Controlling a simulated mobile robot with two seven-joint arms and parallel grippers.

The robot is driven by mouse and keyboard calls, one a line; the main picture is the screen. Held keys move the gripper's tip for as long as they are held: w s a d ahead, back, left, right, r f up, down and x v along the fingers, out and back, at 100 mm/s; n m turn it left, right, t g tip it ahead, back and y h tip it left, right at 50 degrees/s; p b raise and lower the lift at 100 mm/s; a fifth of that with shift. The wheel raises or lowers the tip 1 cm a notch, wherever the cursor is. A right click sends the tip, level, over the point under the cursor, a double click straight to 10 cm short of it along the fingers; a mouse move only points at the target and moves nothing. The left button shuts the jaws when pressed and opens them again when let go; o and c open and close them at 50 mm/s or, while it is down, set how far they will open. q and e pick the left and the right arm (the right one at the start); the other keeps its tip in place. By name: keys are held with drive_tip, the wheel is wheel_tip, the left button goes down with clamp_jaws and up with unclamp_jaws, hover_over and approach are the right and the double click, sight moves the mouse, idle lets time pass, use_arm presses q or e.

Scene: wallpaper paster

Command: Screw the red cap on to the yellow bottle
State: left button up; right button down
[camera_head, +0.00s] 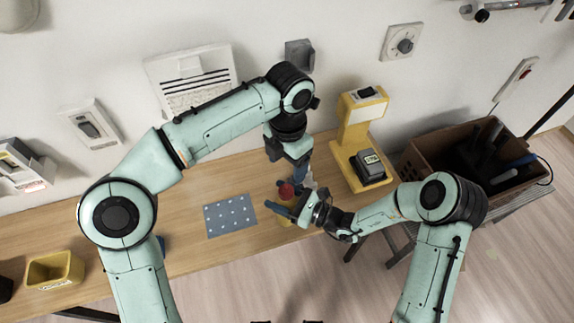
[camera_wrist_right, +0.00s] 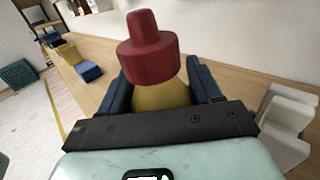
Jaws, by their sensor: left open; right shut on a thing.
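The yellow bottle (camera_wrist_right: 160,96) stands between the blue fingers of my right gripper (camera_wrist_right: 163,92), which is shut on it. In the head view my right gripper (camera_head: 287,208) reaches in from the right, and only a little of the bottle (camera_head: 287,221) shows. The red cap (camera_wrist_right: 150,58), with a narrower knob on top, sits at the bottle's top. It looks roughly upright; I cannot tell whether it is threaded on. The cap also shows in the head view (camera_head: 286,191). My left gripper (camera_head: 298,177) is open, pointing down just above and behind the cap, apart from it as far as I can tell.
A blue-grey dotted mat (camera_head: 230,215) lies on the wooden table (camera_head: 180,215) left of the bottle. A yellow stand (camera_head: 357,140) is at the right. A brown crate (camera_head: 420,165) with tools is further right. A yellow bin (camera_head: 55,270) is at far left. A pale object (camera_wrist_right: 287,115) is close beside my right gripper.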

drive_tip(key=shift+c, duration=0.7)
unclamp_jaws()
drive_tip(key=shift+s+d+f, duration=0.1)
drive_tip(key=shift+s+d, duration=0.1)
drive_tip(key=shift+d, duration=0.25)
use_arm(q)
drive_tip(key=f+b, duration=0.1)
drive_tip(key=s+f+b, duration=0.1)
drive_tip(key=f, duration=0.1)
drive_tip(key=shift+f, duration=0.15)
use_arm(e)
drive_tip(key=v, duration=1.2)
drive_tip(key=shift+d, duration=0.15)
drive_tip(key=shift+s, duration=0.1)
